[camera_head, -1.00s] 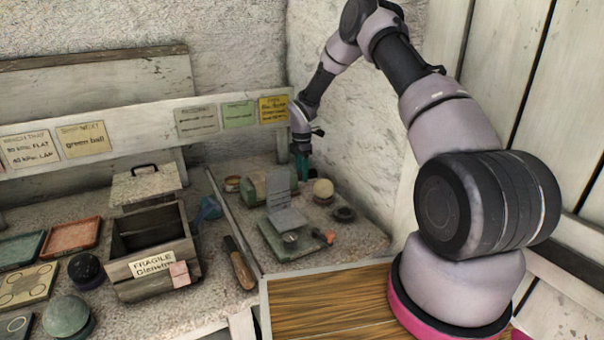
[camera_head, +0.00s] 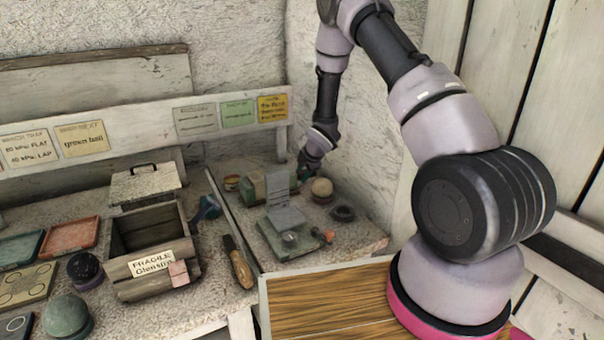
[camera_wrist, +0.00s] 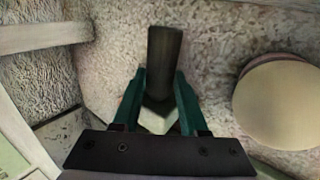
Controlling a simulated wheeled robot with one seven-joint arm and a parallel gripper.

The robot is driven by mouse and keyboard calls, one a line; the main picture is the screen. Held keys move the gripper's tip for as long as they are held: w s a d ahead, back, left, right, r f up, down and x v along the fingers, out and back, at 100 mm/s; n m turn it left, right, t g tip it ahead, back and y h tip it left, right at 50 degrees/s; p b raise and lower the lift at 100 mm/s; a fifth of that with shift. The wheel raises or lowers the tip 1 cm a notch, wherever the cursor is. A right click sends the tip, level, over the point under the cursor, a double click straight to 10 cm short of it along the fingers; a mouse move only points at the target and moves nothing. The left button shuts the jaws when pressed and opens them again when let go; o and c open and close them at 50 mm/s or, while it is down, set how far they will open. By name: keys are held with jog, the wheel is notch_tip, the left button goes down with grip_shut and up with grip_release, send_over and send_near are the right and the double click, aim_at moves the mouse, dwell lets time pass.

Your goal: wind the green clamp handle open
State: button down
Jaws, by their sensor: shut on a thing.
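The bar sticks out beyond the fingertips, and a pale piece (camera_wrist: 156,116) shows between the fingers. In the head view my wrist hides the handle, so I cannot tell how far it is turned.
A grey plate stand (camera_head: 284,216) with an orange-red knob (camera_head: 329,237) is in front. A dark ring (camera_head: 343,213) lies to the right. Plaster walls close the corner behind.

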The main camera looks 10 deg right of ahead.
jog(key=shift+s+f+t+y, duration=0.15)
jog(key=shift+t+y, duration=0.15)
jog(key=shift+t, duration=0.7)
jog(key=shift+c, duration=2.2)
grip_release()
jog(key=v, duration=1)
jog(key=shift+s+d, duration=0.15)
jog(key=shift+s, duration=0.2)
